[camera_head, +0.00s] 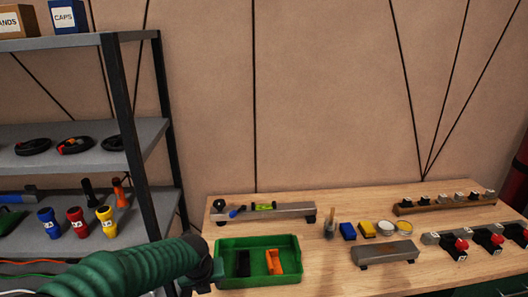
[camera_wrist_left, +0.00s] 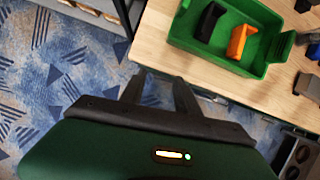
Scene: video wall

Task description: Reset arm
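My left arm (camera_head: 130,270), green and ribbed, comes in from the lower left in the head view and ends beside the green tray (camera_head: 283,241). In the left wrist view my left gripper (camera_wrist_left: 158,84) has its two dark fingers apart with nothing between them. It is over the patterned floor, short of the table edge and the green tray (camera_wrist_left: 222,69). A black piece (camera_wrist_left: 210,22) and an orange piece (camera_wrist_left: 240,41) lie in the tray. My right gripper is not in view.
The wooden table (camera_head: 330,275) carries a grey rail (camera_head: 285,213), blue and yellow blocks, small tins, a grey block (camera_head: 385,254) and red-and-black parts at the right. A metal shelf (camera_head: 80,140) with torches and boxes stands at the left. Bare wood lies right of the tray.

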